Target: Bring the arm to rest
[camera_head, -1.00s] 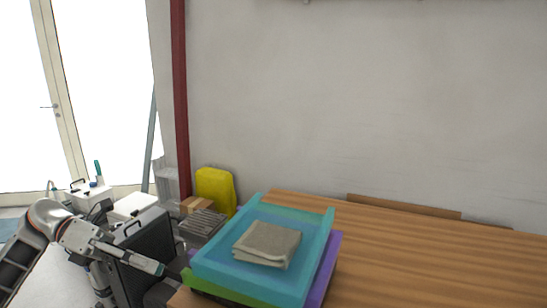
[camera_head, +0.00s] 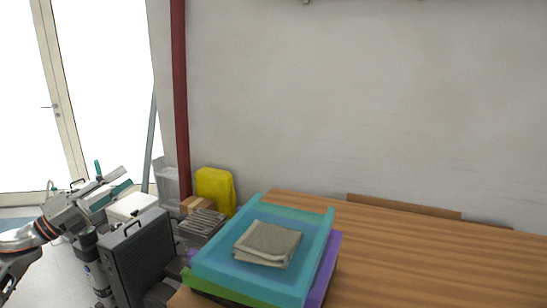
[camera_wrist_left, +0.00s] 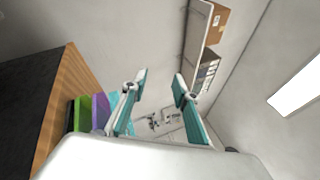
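My left gripper (camera_head: 126,178) is raised at the left of the head view, in front of the white boxes and the bright door. Its teal-padded fingers also show in the left wrist view (camera_wrist_left: 159,84), spread apart with nothing between them. My left arm reaches in from the lower left edge. The gripper is apart from the table and the trays. My right arm and gripper do not show.
A wooden table (camera_head: 430,258) fills the lower right. On its left end, stacked teal (camera_head: 213,264), purple and green trays carry a folded beige cloth (camera_head: 268,243). Beside it stand a dark case (camera_head: 140,258) and a yellow container (camera_head: 214,188). A wall shelf with boxes (camera_wrist_left: 208,70) shows in the wrist view.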

